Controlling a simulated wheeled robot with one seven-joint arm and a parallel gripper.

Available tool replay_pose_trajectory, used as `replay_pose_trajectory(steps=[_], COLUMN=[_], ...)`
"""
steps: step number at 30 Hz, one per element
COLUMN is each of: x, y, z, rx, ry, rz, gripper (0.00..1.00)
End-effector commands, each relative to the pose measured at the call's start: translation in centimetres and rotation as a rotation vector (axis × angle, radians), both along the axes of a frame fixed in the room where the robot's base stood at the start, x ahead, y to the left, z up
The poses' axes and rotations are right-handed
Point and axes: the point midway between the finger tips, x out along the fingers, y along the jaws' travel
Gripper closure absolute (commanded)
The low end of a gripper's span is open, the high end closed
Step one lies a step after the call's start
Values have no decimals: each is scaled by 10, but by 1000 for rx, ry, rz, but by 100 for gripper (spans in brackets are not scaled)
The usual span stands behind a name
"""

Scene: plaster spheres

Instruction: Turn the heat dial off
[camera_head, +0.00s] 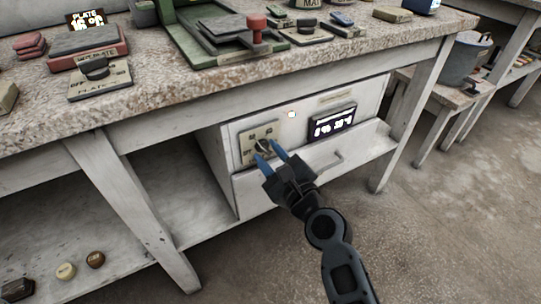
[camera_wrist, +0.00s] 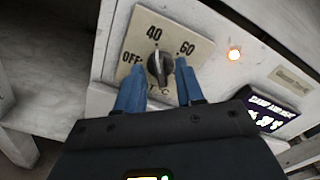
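The heat dial (camera_wrist: 160,68) is a dark knob on a cream plate (camera_wrist: 141,38) marked OFF, 40, 60 and °C. The knob's light mark points up, roughly towards 40, with OFF to its left. In the head view the dial plate (camera_head: 246,152) is on the front of a white cabinet (camera_head: 222,150) under the bench. My gripper (camera_wrist: 160,72) has its blue fingers apart, one on each side of the knob's lower part. I cannot tell if they touch it. In the head view my gripper (camera_head: 268,153) partly covers the dial.
A small lamp (camera_wrist: 235,54) glows orange right of the dial. Another dial (camera_head: 95,68) sits on a plate on the benchtop. A bench leg (camera_head: 135,205) stands left of the cabinet.

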Motion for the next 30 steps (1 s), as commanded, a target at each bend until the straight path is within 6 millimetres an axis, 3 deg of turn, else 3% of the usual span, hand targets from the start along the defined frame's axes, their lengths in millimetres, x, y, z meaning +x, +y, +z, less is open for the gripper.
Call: replay_pose_trajectory(steps=[3,14,30], x=[0,0,0], y=[0,0,-1], z=[0,0,-1], rx=[0,-1,-42], ry=[0,-1,-28], rz=[0,0,-1], gripper=[65,99,100])
